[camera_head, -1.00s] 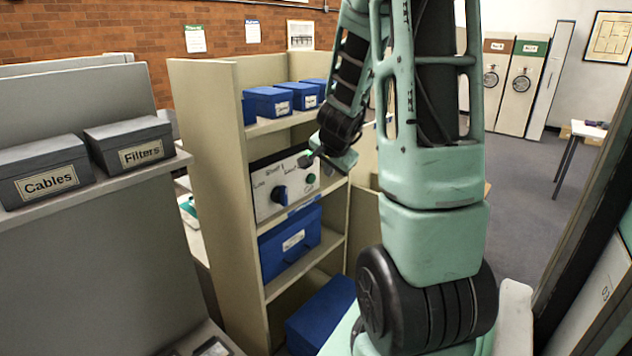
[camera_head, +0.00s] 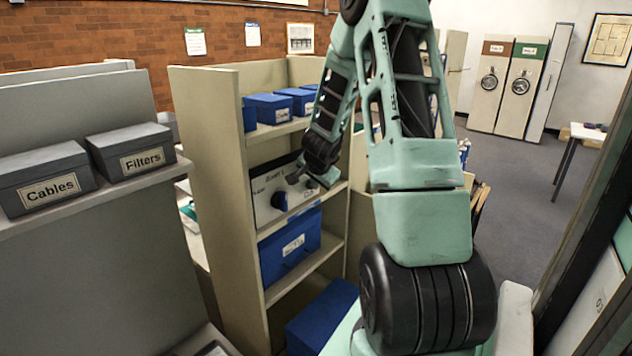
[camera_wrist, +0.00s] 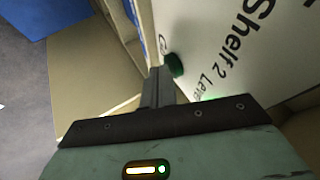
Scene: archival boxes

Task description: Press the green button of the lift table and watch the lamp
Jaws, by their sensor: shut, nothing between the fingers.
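In the wrist view, the panel (camera_wrist: 245,55) reads "Shelf 2" and part of "Lev". The green button (camera_wrist: 174,65) sticks out from it. My gripper (camera_wrist: 159,72) is shut and empty, its fingertips just left of the button; I cannot tell whether they touch it. In the head view, my gripper (camera_head: 297,178) is in front of the panel and hides the button. A green glow shows on the panel beside the gripper body; the lamp itself is not clearly seen.
Blue boxes sit on the shelf above, and another blue box (camera_head: 290,246) sits below the panel. The shelf unit's side wall (camera_head: 212,165) stands left of the panel. Grey boxes labelled Cables (camera_head: 45,180) and Filters (camera_head: 133,150) stand on a ledge further left.

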